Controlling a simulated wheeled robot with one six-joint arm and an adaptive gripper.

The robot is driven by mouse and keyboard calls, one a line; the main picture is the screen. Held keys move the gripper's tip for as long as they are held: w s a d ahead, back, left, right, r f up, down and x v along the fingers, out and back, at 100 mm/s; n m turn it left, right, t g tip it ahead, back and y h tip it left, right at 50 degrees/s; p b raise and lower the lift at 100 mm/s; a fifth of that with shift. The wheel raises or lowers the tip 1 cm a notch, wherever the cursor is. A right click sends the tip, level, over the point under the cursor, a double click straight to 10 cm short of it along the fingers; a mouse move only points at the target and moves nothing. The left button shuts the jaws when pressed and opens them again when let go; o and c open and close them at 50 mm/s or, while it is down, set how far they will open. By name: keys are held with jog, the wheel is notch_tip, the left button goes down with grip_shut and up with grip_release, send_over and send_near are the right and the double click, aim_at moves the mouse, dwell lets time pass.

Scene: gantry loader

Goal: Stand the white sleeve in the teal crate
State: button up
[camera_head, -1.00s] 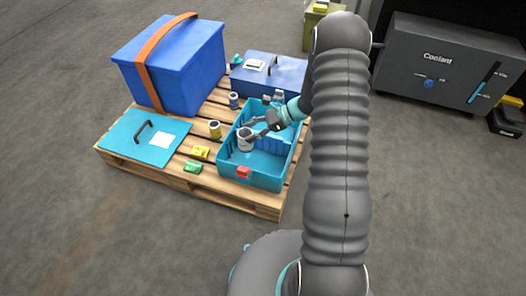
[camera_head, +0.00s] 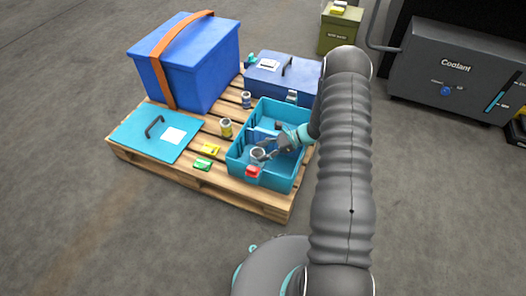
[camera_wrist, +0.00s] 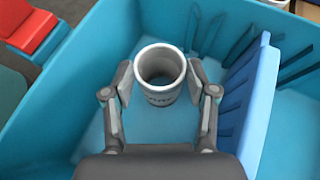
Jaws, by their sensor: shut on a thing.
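The white sleeve (camera_head: 257,153) is a short, open-topped cylinder, upright between the fingers of my gripper (camera_head: 263,152). In the wrist view my gripper (camera_wrist: 160,103) has one finger on each side of the sleeve (camera_wrist: 160,94). The sleeve is inside the teal crate (camera_head: 237,165), near its front wall with the red latch (camera_head: 252,171). The crate's floor shows around it in the wrist view. I cannot tell whether the sleeve's base touches the floor. A blue slotted divider (camera_wrist: 250,95) stands to the right of my gripper in the wrist view.
The crate stands on a wooden pallet (camera_head: 240,200). Left of it are a yellow can (camera_head: 226,128), a teal lid (camera_head: 150,140), and yellow (camera_head: 211,149) and green (camera_head: 203,165) packs. A blue bin (camera_head: 190,65) and blue toolbox (camera_head: 283,78) stand behind. The crate's walls surround my gripper.

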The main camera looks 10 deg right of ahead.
jog(key=shift+f, duration=0.1)
jog(key=o, duration=1.6)
jog(key=shift+c, duration=0.2)
